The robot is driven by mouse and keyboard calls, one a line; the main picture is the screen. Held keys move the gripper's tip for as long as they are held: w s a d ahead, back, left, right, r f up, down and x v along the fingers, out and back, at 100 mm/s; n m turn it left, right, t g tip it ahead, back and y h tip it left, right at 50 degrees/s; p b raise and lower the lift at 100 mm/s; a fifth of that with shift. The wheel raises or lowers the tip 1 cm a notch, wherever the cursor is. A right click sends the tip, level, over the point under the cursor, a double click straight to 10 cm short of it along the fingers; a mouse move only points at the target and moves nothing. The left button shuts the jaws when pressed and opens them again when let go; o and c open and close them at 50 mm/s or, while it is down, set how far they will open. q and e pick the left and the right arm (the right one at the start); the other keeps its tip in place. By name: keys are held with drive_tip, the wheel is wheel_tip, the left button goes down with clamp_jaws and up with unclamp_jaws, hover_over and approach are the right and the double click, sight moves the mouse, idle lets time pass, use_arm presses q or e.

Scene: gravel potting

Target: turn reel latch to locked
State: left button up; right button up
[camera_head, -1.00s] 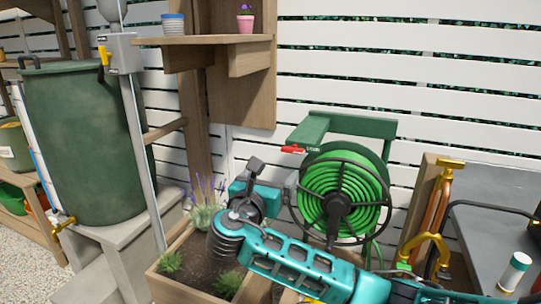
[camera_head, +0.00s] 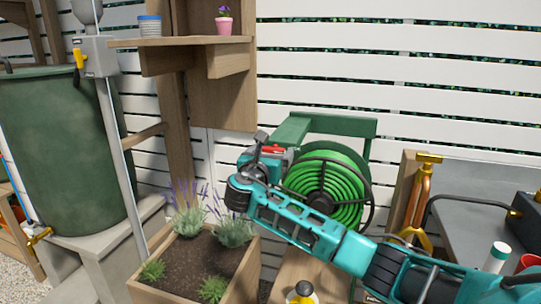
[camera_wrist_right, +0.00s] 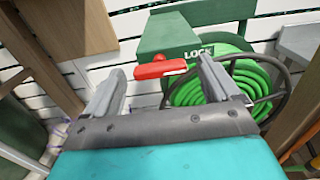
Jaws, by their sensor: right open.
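The hose reel (camera_head: 325,185) is a coil of green hose in a green frame against the white fence, partly hidden by my right arm in the head view. Its red latch (camera_head: 272,149) sticks out at the frame's upper left. In the right wrist view the red latch (camera_wrist_right: 160,69) lies roughly level, beside the white word LOCK on the green bracket (camera_wrist_right: 178,38). My right gripper (camera_wrist_right: 160,80) is open, with one finger on each side of the latch in that view; I cannot tell whether it touches. My left gripper is not in view.
A wooden planter (camera_head: 252,270) with lavender stands below my right arm. A wooden shelf (camera_head: 180,42) is above left, and a green barrel (camera_head: 60,150) stands at the left. A grey bench (camera_head: 480,215) is at the right.

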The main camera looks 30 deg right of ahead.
drive_tip(key=c, duration=1.1)
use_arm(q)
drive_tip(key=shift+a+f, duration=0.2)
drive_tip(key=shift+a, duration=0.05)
use_arm(e)
drive_tip(key=shift+o, duration=0.2)
